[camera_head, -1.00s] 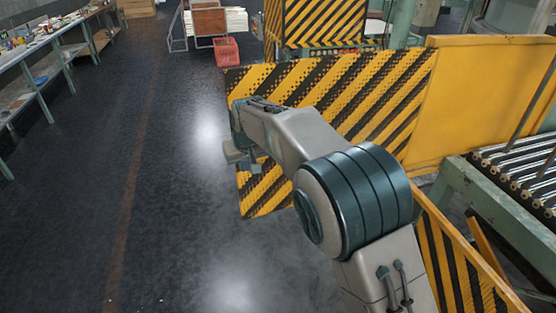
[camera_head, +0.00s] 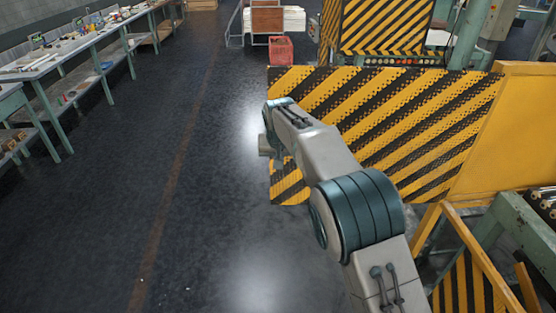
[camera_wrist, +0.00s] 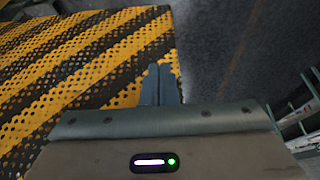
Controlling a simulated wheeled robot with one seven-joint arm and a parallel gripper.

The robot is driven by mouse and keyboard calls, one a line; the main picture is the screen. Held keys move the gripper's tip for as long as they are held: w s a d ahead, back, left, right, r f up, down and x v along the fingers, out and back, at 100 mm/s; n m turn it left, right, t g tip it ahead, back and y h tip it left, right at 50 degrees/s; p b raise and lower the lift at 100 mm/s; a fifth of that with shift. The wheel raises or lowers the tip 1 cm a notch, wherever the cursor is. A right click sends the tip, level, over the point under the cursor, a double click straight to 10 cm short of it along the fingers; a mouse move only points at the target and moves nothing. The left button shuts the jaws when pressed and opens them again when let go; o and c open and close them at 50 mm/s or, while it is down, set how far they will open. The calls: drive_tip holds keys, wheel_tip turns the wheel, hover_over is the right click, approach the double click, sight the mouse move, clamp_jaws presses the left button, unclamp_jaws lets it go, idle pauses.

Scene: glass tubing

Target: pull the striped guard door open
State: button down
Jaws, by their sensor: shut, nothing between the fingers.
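The striped guard door (camera_head: 400,125) is a perforated yellow and black panel across the middle of the head view. It joins a plain yellow panel (camera_head: 515,135) on its right. My gripper (camera_head: 277,155) is at the door's left, free edge, partly hidden behind my arm. In the wrist view the door (camera_wrist: 70,60) fills the left side, and my gripper's two fingers (camera_wrist: 160,72) lie together, shut and empty. They overlap the door's edge in that view; whether they touch it I cannot tell. No handle shows.
Workbenches with tools (camera_head: 75,55) line the left. Open dark floor (camera_head: 190,190) lies between them and the door. A red crate (camera_head: 281,50) stands beyond the door. A low striped barrier (camera_head: 470,285) and a green roller conveyor frame (camera_head: 520,235) are close at right.

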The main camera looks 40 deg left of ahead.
drive_tip(key=s+d+r+b, duration=0.5)
drive_tip(key=s+r+b, duration=0.1)
drive_tip(key=r, duration=0.3)
drive_tip(key=shift+r, duration=0.15)
drive_tip(key=shift+w, duration=0.1)
